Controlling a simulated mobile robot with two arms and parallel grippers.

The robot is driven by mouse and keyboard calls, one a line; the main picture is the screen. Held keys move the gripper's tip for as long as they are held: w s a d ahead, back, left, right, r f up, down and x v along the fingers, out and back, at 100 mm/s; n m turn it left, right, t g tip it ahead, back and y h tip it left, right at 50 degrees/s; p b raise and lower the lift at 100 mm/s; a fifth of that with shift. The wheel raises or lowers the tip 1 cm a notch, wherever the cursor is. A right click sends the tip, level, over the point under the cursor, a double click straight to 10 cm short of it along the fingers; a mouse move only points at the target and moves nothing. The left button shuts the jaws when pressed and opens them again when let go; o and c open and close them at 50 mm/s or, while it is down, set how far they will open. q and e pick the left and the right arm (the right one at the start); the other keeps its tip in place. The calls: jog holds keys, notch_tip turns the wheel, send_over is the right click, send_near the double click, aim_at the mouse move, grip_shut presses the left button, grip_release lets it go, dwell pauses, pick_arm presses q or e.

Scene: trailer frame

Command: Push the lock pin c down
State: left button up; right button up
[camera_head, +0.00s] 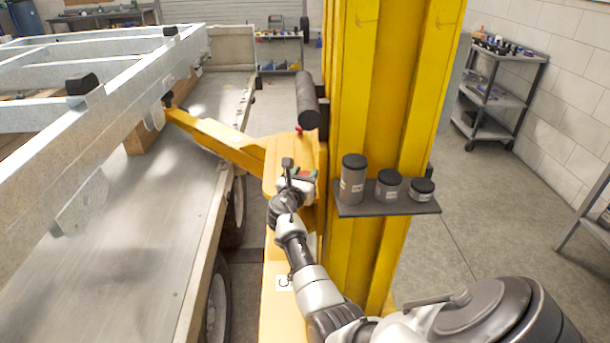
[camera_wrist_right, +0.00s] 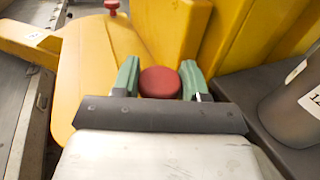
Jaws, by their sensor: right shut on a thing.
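My right gripper (camera_head: 304,178) reaches forward to the yellow lift column's arm joint. In the right wrist view its two green fingertips (camera_wrist_right: 160,80) are shut around a red round knob (camera_wrist_right: 160,83), which looks like the head of lock pin c. How far down the pin sits is hidden by the gripper and the wrist. A second red knob (camera_wrist_right: 112,5) stands farther off on the yellow joint; it also shows in the head view (camera_head: 299,129). A label with the letter C (camera_head: 284,284) is on the yellow part below my arm. My left gripper is not in view.
A yellow lift arm (camera_head: 215,133) reaches left under the grey trailer frame (camera_head: 85,140). The yellow column (camera_head: 375,120) rises close to my right arm. A dark shelf (camera_head: 385,209) with grey canisters juts from it. Open floor lies to the right.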

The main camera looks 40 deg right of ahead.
notch_tip(320, 180, down, 3)
jog(key=shift+f+b, duration=0.1)
jog(key=shift+b, duration=0.6)
jog(key=o, duration=1.2)
jog(key=shift+o, duration=0.2)
jog(key=shift+s+a+r, duration=0.1)
jog(key=shift+a+r, duration=0.05)
jog(key=shift+r, duration=0.05)
jog(key=v, duration=1)
jog(key=shift+s+a, duration=0.1)
jog(key=shift+a, duration=0.15)
jog(key=shift+f, duration=0.1)
